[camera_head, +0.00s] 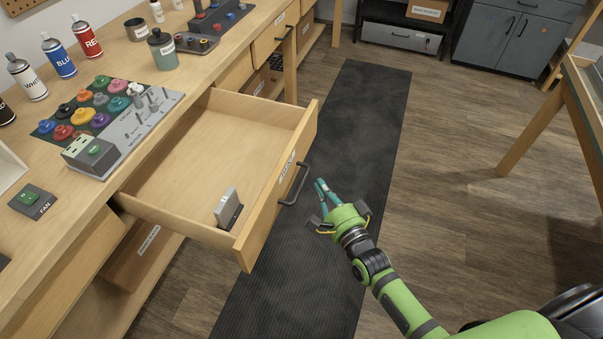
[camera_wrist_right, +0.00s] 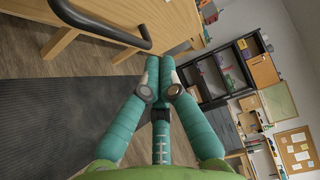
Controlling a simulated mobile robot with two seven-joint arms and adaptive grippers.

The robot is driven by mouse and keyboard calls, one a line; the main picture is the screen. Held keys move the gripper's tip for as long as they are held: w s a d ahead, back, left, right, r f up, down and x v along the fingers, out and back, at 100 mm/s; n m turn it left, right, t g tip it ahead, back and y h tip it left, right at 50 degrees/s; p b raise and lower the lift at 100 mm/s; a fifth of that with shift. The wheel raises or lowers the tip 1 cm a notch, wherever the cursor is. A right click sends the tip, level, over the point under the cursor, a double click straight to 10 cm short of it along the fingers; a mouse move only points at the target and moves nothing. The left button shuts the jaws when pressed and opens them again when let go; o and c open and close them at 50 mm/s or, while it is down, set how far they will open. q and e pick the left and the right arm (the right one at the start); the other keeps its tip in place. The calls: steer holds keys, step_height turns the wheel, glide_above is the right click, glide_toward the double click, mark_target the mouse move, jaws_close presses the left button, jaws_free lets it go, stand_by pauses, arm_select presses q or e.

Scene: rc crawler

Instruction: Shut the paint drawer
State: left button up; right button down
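The paint drawer (camera_head: 284,192) is a pale wooden drawer pulled well out from the bench. Its front carries a white label and a dark bar handle (camera_head: 295,185). A small grey and white block (camera_head: 228,207) stands inside, near the front corner; the rest of the drawer floor looks bare. My right gripper (camera_head: 322,187) is just outside the drawer front, close to the handle and apart from it. In the right wrist view its teal fingers (camera_wrist_right: 160,65) come together at the tips with nothing between them, and the handle (camera_wrist_right: 100,22) shows at upper left. My left gripper is out of view.
The workbench (camera_head: 215,60) holds spray cans, a tray of coloured knobs (camera_head: 85,105), a grey control panel and a green jar (camera_head: 162,50). A dark mat (camera_head: 365,110) covers the floor beside the drawer. Another table (camera_head: 545,125) stands at right; the floor between is clear.

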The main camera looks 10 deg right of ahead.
mark_target(306, 176)
steer(key=w+a, duration=0.2)
steer(key=w, duration=0.1)
steer(key=w+a, duration=0.1)
steer(key=shift+w+p, duration=0.3)
steer(key=shift+w, duration=0.1)
steer(key=shift+w+a, duration=0.3)
steer(key=shift+a, duration=0.15)
steer(key=shift+a, duration=0.1)
